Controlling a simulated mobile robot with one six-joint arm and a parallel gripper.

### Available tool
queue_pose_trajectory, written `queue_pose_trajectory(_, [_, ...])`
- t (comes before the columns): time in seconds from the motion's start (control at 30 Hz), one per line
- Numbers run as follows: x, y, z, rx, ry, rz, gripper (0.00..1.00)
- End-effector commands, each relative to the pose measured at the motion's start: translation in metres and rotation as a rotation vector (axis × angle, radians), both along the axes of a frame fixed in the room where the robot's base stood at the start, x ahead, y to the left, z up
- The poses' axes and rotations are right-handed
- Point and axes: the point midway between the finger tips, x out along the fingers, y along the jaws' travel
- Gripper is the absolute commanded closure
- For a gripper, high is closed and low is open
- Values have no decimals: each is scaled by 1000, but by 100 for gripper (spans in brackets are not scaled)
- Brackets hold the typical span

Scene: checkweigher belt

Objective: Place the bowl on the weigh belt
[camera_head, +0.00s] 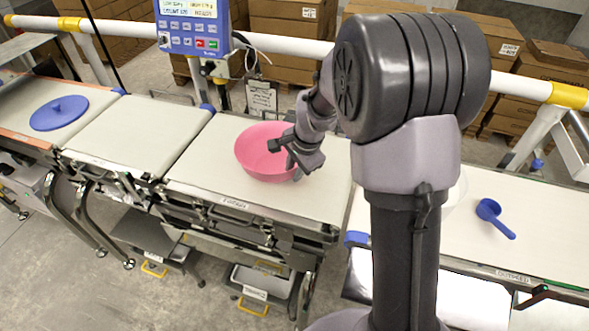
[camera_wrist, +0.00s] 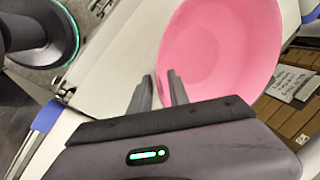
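The pink bowl (camera_head: 257,150) stands upright on a pale belt section (camera_head: 205,168), left of my arm in the head view. The label on that section's front edge is too small to read surely. My gripper (camera_head: 290,160) is at the bowl's right rim. In the wrist view the two fingers (camera_wrist: 161,88) are apart with a narrow gap, one over the bowl's inside (camera_wrist: 225,50) and the other just outside its rim. They do not look closed on the wall. The fingertips are partly hidden in the head view.
A blue lid (camera_head: 60,113) lies on the far-left belt. An empty belt section (camera_head: 140,130) adjoins the bowl's section. On the outfeed belt (camera_head: 555,225) are a blue scoop (camera_head: 490,212) and a white round thing (camera_head: 457,190) mostly behind my arm. A display panel (camera_head: 192,25) and rail stand behind.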

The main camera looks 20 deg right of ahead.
Motion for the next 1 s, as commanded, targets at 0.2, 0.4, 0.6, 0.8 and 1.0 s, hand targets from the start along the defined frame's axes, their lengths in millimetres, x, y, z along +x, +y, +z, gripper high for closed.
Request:
queue_pose_trajectory(0.2, [0, 0, 0, 0, 0, 0, 76])
queue_pose_trajectory(0.4, [-3, -2, 20, 0, -3, 0, 76])
queue_pose_trajectory(0.6, [-19, -8, 78, 0, -3, -2, 76])
queue_pose_trajectory(0.8, [-30, -12, 113, 0, -2, 0, 76])
queue_pose_trajectory(1.0, [-69, 9, 164, -37, -64, 131, 76])
